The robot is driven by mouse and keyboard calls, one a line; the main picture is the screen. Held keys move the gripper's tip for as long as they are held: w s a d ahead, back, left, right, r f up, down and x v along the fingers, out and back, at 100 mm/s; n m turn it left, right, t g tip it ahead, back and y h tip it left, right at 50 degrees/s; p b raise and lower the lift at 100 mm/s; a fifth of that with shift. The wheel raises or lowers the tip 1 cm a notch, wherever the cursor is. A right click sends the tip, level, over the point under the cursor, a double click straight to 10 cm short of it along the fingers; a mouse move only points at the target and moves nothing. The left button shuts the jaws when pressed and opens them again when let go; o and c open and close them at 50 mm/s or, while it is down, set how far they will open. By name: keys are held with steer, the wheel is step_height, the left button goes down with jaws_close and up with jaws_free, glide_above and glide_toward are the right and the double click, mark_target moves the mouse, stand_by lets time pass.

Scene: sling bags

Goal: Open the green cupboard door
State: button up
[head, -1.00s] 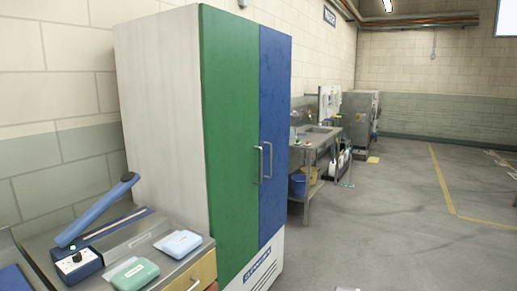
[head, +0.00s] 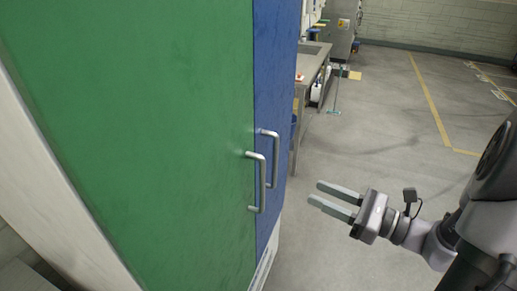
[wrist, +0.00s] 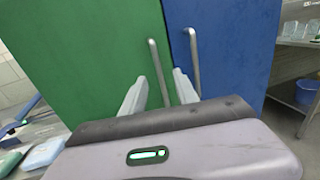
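The green cupboard door (head: 130,120) fills the left of the head view and is shut, flush beside the blue door (head: 274,90). Its vertical metal bar handle (head: 261,182) is at its right edge, next to the blue door's handle (head: 274,158). My gripper (head: 328,196) is open and empty, to the right of the handles and apart from them. In the wrist view, the green door's handle (wrist: 159,72) appears between my two fingers (wrist: 160,88), ahead of them. The blue door's handle (wrist: 193,60) appears near the right finger.
A metal sink bench (head: 312,75) stands beyond the cupboard on the right, with a blue bucket (wrist: 306,93) under it. At left in the wrist view, light-blue and green cases (wrist: 42,152) lie on a bench. The floor (head: 370,120) right of the cupboard is clear.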

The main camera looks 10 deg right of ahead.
steer(key=a+b+x, duration=0.1)
steer(key=b+x, duration=0.1)
steer(key=x, duration=1.4)
steer(key=shift+s, duration=0.4)
steer(key=shift+d, duration=0.1)
jaws_close()
